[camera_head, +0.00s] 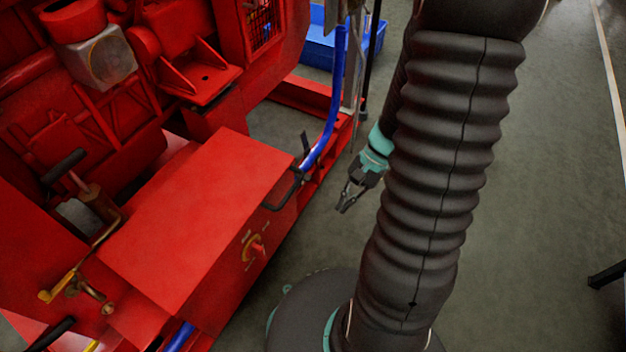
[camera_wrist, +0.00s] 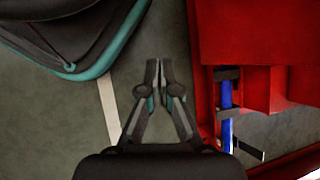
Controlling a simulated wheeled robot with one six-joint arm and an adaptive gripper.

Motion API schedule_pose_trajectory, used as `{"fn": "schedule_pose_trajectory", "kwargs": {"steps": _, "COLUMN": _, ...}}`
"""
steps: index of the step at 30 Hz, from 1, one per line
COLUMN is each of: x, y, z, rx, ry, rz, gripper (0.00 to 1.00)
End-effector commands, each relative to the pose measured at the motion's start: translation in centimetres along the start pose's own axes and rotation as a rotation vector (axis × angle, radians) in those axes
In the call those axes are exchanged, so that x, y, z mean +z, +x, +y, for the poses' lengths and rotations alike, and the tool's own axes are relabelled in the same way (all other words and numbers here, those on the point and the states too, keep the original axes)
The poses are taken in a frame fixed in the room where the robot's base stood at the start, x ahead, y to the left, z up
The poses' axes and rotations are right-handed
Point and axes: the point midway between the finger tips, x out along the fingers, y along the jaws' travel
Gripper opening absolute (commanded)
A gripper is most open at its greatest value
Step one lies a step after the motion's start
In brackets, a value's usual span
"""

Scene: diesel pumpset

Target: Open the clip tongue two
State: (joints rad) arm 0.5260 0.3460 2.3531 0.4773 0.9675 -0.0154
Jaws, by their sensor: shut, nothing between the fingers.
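My gripper (camera_head: 345,206) is shut and empty, hanging over the grey floor to the right of the red box and apart from it. In the wrist view my gripper (camera_wrist: 159,64) has its fingertips together. A blue hose (camera_wrist: 226,110) runs along the red machine's side to the right of the fingers. One black clip piece (camera_wrist: 228,73) lies across the hose. A lower black tongue-like piece (camera_wrist: 250,150) sticks out to the right of it. In the head view a black piece (camera_head: 305,144) stands up beside the hose. I cannot tell which is clip tongue two.
A blue crate (camera_head: 318,48) stands behind. The floor (camera_head: 545,150) on the right is mostly clear.

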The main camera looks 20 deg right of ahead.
Motion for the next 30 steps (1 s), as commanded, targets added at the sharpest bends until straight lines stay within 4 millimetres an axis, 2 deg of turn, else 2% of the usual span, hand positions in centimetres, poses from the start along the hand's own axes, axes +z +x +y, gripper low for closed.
{"fn": "schedule_pose_trajectory", "kwargs": {"steps": 3, "x": -1.5, "y": 2.1, "z": 0.2, "rx": -0.061, "ry": 0.098, "rz": -0.073, "gripper": 0.0}}
{"fn": "schedule_pose_trajectory", "kwargs": {"steps": 20, "x": -9.1, "y": 10.5, "z": -0.1, "rx": -0.417, "ry": 0.578, "rz": -0.351, "gripper": 0.0}}
{"fn": "schedule_pose_trajectory", "kwargs": {"steps": 26, "x": -12.8, "y": 13.4, "z": -0.4, "rx": -0.579, "ry": 0.77, "rz": -0.425, "gripper": 0.0}}
{"fn": "schedule_pose_trajectory", "kwargs": {"steps": 30, "x": -16.3, "y": 15.1, "z": -0.8, "rx": -0.72, "ry": 0.914, "rz": -0.456, "gripper": 0.0}}
